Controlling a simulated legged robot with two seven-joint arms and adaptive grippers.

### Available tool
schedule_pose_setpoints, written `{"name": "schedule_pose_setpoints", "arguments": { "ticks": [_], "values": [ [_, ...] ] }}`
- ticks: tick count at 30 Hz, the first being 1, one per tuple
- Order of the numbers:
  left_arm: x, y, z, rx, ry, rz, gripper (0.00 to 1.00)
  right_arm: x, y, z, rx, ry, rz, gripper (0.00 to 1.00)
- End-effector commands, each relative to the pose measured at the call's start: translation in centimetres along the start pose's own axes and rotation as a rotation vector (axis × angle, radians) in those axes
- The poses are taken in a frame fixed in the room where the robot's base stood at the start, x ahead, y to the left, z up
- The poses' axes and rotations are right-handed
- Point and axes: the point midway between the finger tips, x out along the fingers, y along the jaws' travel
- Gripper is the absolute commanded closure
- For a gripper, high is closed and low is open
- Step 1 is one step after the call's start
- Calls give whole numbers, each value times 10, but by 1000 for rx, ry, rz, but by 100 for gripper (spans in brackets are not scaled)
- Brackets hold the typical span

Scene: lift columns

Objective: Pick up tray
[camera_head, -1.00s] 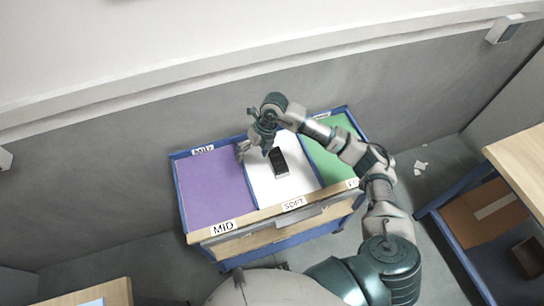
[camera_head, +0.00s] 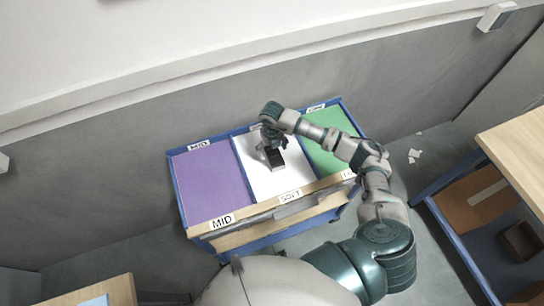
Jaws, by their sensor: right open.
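The gripper is open. My left gripper is not in view.
The table has a purple section (camera_head: 210,180) on the left and a green section (camera_head: 330,145) on the right. Its front board carries labels MID and SOFT. A grey wall (camera_head: 100,180) stands behind. A wooden-topped shelf (camera_head: 520,150) with a brown box (camera_head: 470,205) is at right.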

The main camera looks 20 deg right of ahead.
Motion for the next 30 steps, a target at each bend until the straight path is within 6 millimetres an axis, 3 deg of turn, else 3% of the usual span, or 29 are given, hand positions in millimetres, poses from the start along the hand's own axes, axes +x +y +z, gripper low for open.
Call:
{"name": "schedule_pose_setpoints", "arguments": {
  "ticks": [9,16,17,24,30],
  "values": [
    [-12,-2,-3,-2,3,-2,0,44,-2,-3,1,3,0,10],
    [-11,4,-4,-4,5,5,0,47,-1,-2,0,1,-2,10],
    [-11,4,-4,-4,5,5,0,46,-1,-2,0,1,-2,13],
    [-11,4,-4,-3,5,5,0,46,0,-2,0,2,-2,73],
    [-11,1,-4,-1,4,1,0,46,-2,-2,0,1,0,76]
  ]
}}
